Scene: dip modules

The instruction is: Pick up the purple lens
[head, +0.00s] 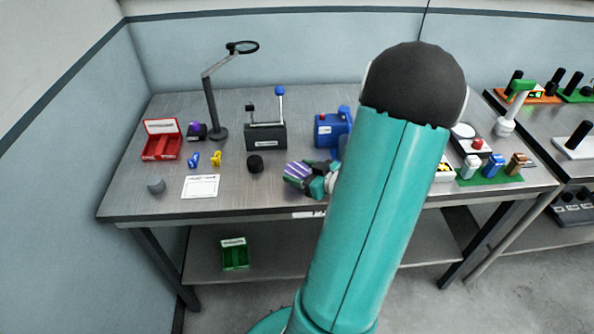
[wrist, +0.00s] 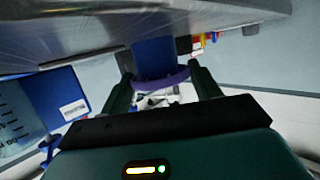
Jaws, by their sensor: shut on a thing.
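My gripper (head: 296,180) is low over the front middle of the table, with its fingers pointing left. In the wrist view, my gripper (wrist: 162,84) is shut on the purple lens (wrist: 160,81), whose curved purple edge spans between the two fingertips. In the head view, the purple lens (head: 298,168) shows as a pale-striped purple piece at the fingers. I cannot tell whether it touches the table. A small dark block with a purple face (head: 196,131) stands at the back left, beside the magnifier lamp's base.
A red open box (head: 161,144), a white card (head: 200,187), a black knob (head: 255,164) and a lever box (head: 266,137) stand left of my gripper. A blue device (head: 328,131) is close behind it. My arm hides part of the table's right half.

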